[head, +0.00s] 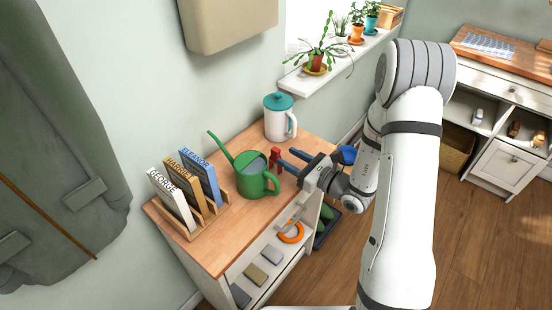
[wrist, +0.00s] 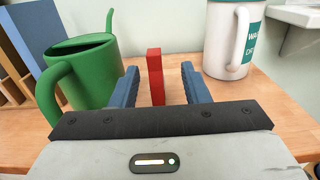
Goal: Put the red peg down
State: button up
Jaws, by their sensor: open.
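The red peg (head: 275,156) stands upright on the wooden top of the cabinet, between the green watering can and the white jug. In the wrist view the red peg (wrist: 155,72) rises between the two blue fingers, with a visible gap on each side. Its foot is hidden behind my gripper's body in that view. My gripper (head: 286,158) is open and reaches in low from the right, its fingertips by the peg.
The green watering can (head: 255,178) stands close left of my gripper; its handle comes near the left finger. A white jug with a teal lid (head: 279,118) stands behind. Named books (head: 185,190) stand in a rack at left. The front-left wooden top (head: 225,250) is clear.

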jog(key=p+x, duration=0.1)
jog(key=x, duration=0.2)
jog(key=p+x, duration=0.1)
jog(key=x, duration=0.3)
jog(key=shift+s+a+r, duration=0.1)
jog(key=shift+s+a, duration=0.1)
jog(key=shift+a, duration=0.1)
jog(key=shift+c, duration=0.2)
grip_shut()
